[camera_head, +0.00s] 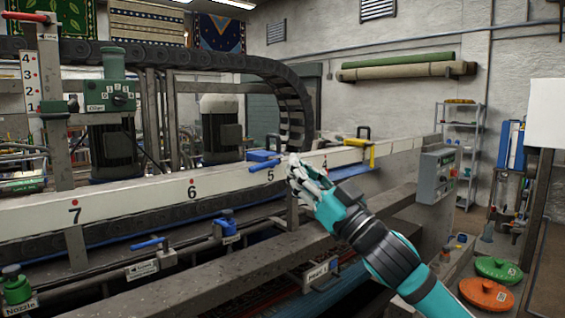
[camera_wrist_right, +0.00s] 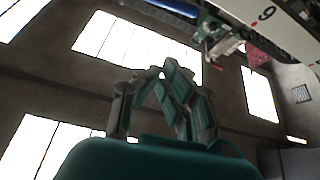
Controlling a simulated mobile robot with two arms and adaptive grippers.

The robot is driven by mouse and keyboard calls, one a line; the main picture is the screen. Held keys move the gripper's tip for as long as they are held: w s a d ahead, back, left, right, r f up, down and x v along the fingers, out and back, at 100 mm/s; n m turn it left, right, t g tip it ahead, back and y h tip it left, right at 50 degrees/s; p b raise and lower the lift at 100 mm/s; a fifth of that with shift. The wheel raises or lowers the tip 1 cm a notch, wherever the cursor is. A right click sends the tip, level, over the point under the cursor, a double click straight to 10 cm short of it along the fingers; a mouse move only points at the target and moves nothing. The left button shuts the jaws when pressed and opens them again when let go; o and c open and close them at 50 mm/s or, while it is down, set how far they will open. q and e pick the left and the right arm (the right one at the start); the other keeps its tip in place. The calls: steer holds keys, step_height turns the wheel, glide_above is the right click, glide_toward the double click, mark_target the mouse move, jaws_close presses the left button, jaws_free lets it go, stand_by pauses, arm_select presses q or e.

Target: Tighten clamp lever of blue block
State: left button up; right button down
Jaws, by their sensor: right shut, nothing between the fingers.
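A blue block (camera_head: 262,156) sits on the white numbered rail (camera_head: 130,205) near the mark 5. A blue lever-like bar (camera_head: 268,164) shows at its front. My right gripper (camera_head: 295,168) is shut and empty, just to the right of the blue block in the head view. The fingers partly cover the rail here, and I cannot tell whether they touch the lever. In the right wrist view the fingertips (camera_wrist_right: 160,75) are together, with ceiling windows behind them. My left gripper is not in view.
A yellow block (camera_head: 372,155) is on the rail farther right, with a grey control box (camera_head: 436,175) beyond it. Blue valve handles (camera_head: 148,244) and a grey beam (camera_head: 225,262) lie below the rail. Green (camera_head: 498,270) and orange (camera_head: 486,294) lids are at lower right.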

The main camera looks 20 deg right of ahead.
mark_target(268, 160)
steer(key=p+x, duration=0.5)
steer(key=x, duration=0.5)
steer(key=shift+w+d+f, duration=0.1)
steer(key=shift+d+f, duration=0.05)
steer(key=shift+f, duration=0.9)
steer(key=shift+w+d+f, duration=0.1)
steer(key=shift+f, duration=1)
steer(key=shift+d, duration=0.1)
steer(key=shift+f+n+p, duration=0.1)
steer(key=shift+n+p, duration=0.2)
steer(key=shift+n, duration=0.1)
steer(key=shift+a+f+n+g+y, duration=0.1)
steer(key=shift+a+n+g+y, duration=0.2)
steer(key=shift+n+y, duration=0.25)
